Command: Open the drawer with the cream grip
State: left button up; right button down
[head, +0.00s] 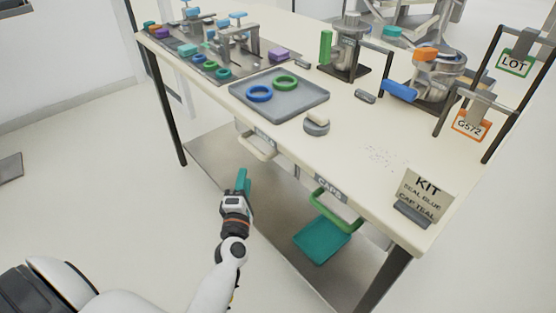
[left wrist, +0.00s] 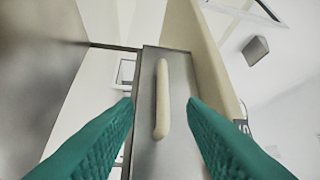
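The cream grip (head: 257,151) is a bar under the table's front edge, below a small label. In the left wrist view the cream grip (left wrist: 162,98) runs nearly upright in the picture on a grey drawer front (left wrist: 181,125). The drawer looks shut. My left gripper (head: 242,179) has teal fingers and is just below and in front of the cream grip in the head view. In the left wrist view my left gripper (left wrist: 160,125) is open, with the grip seen between its fingers, ahead of them and apparently untouched. My right gripper is not in view.
A green grip (head: 334,211) sits farther right under the label CAPS, above a teal tray (head: 322,242). On the table (head: 370,150) are a grey tray (head: 300,104) with two rings, fixtures and a KIT sign (head: 424,193).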

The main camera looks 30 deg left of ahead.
aim_at(249, 145)
pick_arm(q)
jog(key=x, duration=1.2)
jog(key=shift+a+r, duration=0.15)
jog(key=shift+r, duration=0.05)
jog(key=shift+c, duration=0.4)
grip_shut()
